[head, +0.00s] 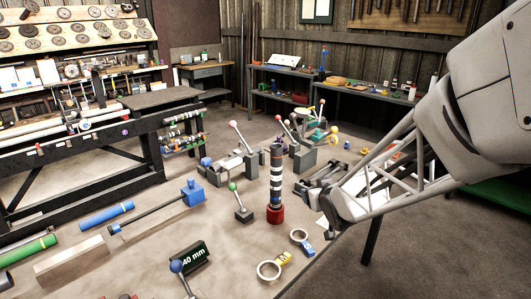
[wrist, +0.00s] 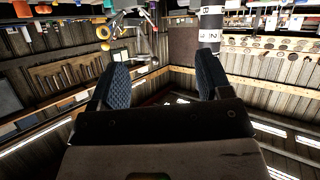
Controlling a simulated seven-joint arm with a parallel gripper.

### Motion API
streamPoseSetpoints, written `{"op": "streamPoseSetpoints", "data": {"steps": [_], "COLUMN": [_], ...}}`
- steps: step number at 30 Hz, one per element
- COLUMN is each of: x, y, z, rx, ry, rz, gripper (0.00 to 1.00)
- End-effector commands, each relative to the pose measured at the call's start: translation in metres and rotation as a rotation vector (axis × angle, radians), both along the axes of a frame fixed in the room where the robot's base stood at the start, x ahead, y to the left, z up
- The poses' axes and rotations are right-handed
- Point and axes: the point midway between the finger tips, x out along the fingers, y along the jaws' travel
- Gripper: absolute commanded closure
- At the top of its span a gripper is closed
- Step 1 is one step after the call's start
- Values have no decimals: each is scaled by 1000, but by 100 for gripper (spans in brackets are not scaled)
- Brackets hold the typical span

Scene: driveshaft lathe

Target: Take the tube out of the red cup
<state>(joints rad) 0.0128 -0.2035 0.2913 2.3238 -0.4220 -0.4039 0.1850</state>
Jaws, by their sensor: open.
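The tube (head: 276,172) is a tall upright cylinder with black and white bands and a bluish lower part. It stands in the small red cup (head: 275,214) on the bench top. My gripper (head: 326,204) is to the right of the tube and cup, low over the bench and apart from both. In the wrist view my gripper (wrist: 162,72) has its two blue-padded fingers wide apart with nothing between them. The tube (wrist: 210,24) shows there at the top, beyond the right finger. The red cup cannot be made out in the wrist view.
Lever fixtures (head: 240,205) stand left of the cup, with others behind it. A black "40 mm" block (head: 189,258) is front left. A blue cylinder (head: 105,216) and a green one (head: 30,247) lie further left.

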Motion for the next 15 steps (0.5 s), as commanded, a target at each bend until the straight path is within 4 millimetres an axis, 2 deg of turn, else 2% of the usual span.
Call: {"op": "streamPoseSetpoints", "data": {"steps": [6, 15], "x": [37, 63], "y": [24, 56], "z": [-25, -55], "rx": [72, 209], "ry": [-142, -314], "rz": [128, 304], "gripper": [29, 29]}}
